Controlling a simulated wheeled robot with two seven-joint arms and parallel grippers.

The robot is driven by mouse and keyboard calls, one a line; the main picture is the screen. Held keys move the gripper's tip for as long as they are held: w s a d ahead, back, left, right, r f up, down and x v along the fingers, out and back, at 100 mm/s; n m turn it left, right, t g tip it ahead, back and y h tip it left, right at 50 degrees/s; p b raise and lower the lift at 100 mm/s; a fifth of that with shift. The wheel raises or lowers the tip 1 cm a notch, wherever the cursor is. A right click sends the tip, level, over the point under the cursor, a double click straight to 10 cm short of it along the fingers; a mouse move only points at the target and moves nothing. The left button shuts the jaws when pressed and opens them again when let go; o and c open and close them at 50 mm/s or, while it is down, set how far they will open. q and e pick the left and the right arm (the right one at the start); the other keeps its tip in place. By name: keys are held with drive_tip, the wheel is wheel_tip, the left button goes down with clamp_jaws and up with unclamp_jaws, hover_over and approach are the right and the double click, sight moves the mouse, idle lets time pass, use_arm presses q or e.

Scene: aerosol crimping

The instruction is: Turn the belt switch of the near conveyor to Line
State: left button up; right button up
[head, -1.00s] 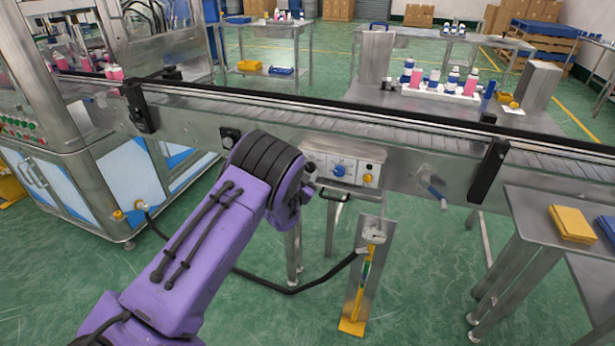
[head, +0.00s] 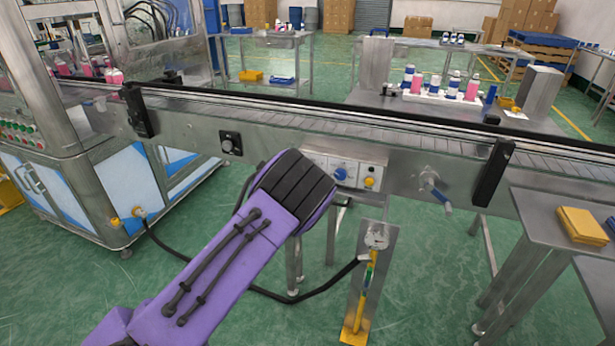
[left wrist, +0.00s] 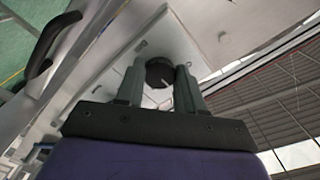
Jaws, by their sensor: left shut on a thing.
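The near conveyor (head: 425,165) crosses the head view, with a grey control box (head: 356,168) on its front side. The box carries a blue dial (head: 340,174) and a yellow button (head: 369,183); its left part is hidden behind my purple left arm. In the left wrist view, a black round knob (left wrist: 160,72) with a pale pointer mark stands on a light panel. My left gripper (left wrist: 160,80) is shut on it, one finger on each side. The fingers are hidden in the head view. I cannot read the switch labels. My right gripper is not in view.
A crank handle (head: 432,187) sticks out of the conveyor to the right of the box. A post with a gauge and yellow tube (head: 366,285) stands below. A steel side table (head: 540,210) is at the right, the filling machine (head: 70,150) at the left.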

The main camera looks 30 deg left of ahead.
use_arm(q)
drive_tip(key=shift+f, duration=0.1)
drive_tip(key=o, duration=1)
drive_tip(key=shift+o, duration=0.2)
drive_tip(key=b+v, duration=0.1)
drive_tip(key=v, duration=0.9)
drive_tip(key=shift+s, duration=0.3)
